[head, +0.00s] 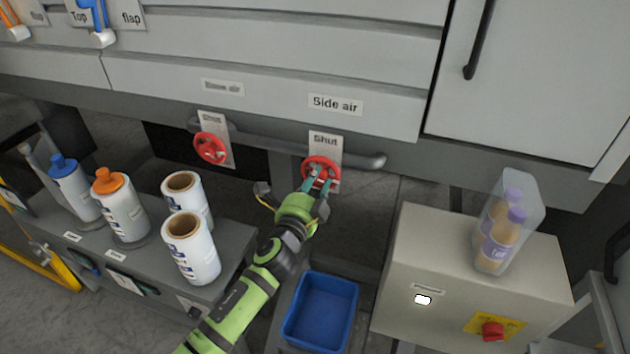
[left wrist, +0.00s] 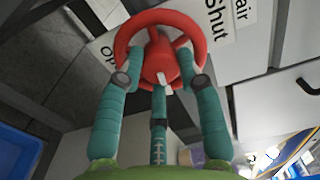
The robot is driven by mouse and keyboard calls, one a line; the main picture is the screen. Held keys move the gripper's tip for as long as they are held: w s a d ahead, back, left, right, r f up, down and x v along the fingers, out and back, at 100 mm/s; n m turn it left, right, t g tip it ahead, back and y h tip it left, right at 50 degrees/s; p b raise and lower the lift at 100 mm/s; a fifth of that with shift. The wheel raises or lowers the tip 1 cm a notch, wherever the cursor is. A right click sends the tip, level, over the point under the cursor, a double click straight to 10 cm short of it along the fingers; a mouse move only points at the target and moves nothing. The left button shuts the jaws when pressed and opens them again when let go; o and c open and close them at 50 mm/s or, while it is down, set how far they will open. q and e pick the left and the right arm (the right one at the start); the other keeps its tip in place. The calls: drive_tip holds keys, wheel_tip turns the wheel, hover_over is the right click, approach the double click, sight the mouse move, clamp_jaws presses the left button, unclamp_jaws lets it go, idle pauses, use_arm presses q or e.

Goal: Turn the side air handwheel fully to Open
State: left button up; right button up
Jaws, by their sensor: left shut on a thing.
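The red side air handwheel (head: 321,168) is mounted on the machine below the "Side air" label (head: 335,104). A white plate behind it reads "Shut" (head: 325,142) at the top. My left gripper (head: 320,178) is at the wheel, with its teal fingers shut on it. In the left wrist view the red wheel (left wrist: 160,45) fills the top middle, with the fingers around its hub and spokes. A white mark shows on the hub. Part of an "Op..." word shows at the plate's other end. My right gripper is not in view.
A second red handwheel (head: 210,148) is to the left on its own plate. A grey pipe-like rail (head: 365,161) runs behind the wheels. Bottles and rolls stand on a bench (head: 228,262) at left. A blue bin (head: 320,311) and a beige control box (head: 420,260) are below and right.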

use_arm(q)
drive_tip(key=m, duration=0.3)
drive_tip(key=m+p, duration=0.1)
drive_tip(key=shift+d+r+m, duration=0.1)
drive_tip(key=shift+r+m, duration=0.15)
drive_tip(key=shift+m, duration=0.15)
drive_tip(key=m, duration=0.3)
drive_tip(key=shift+f+m+p, duration=0.1)
drive_tip(key=shift+m+p, duration=0.3)
drive_tip(key=m+p, duration=0.1)
drive_tip(key=m, duration=0.4)
drive_tip(key=shift+f+m+p, duration=0.1)
drive_tip(key=shift+m+p, duration=0.2)
drive_tip(key=shift+p, duration=0.05)
drive_tip(key=shift+f+m, duration=0.15)
drive_tip(key=shift+m, duration=0.65)
drive_tip(key=shift+s+f, duration=0.1)
drive_tip(key=o, duration=1.1)
drive_tip(key=shift+o, duration=0.2)
